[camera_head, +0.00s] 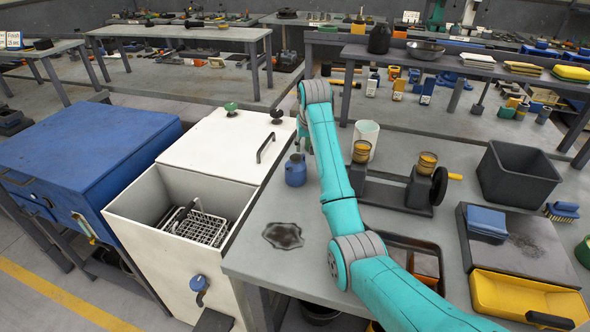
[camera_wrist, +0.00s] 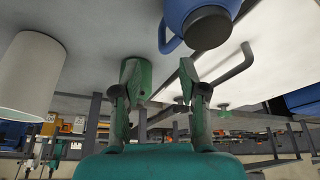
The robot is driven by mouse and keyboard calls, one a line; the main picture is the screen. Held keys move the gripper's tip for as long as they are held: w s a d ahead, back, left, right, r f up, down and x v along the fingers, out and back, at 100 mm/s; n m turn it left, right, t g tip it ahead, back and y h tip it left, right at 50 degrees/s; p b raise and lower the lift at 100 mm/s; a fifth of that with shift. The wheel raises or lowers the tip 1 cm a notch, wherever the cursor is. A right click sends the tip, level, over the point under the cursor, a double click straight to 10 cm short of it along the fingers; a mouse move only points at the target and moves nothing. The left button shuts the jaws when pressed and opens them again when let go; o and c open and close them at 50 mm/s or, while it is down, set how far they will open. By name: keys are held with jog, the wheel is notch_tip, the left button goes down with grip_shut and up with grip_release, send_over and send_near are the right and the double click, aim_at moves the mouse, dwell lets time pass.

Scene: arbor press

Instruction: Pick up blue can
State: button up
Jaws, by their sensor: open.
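The blue can (camera_head: 296,171) stands on the grey bench near its left edge, beside the white cabinet. In the wrist view the blue can (camera_wrist: 196,20) is at the top right, cut off by the frame, with a blue loop handle and a dark round end. My gripper (camera_wrist: 162,82) is open, with its two green-tipped fingers apart and nothing between them. The can is beyond the fingertips and to their right in that view, apart from them. In the head view my gripper is mostly hidden behind my teal arm, just behind the can.
A pale cup (camera_head: 366,138), also in the wrist view (camera_wrist: 30,76), stands right of the can. A dark fixture with amber cups (camera_head: 398,190) is further right. The open white cabinet (camera_head: 225,150) adjoins the bench.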

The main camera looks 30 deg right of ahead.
aim_at(304, 153)
jog(key=shift+a+x, duration=0.1)
jog(key=shift+x, duration=1.45)
jog(key=shift+a+x, duration=0.15)
jog(key=shift+x, duration=1.45)
grip_shut()
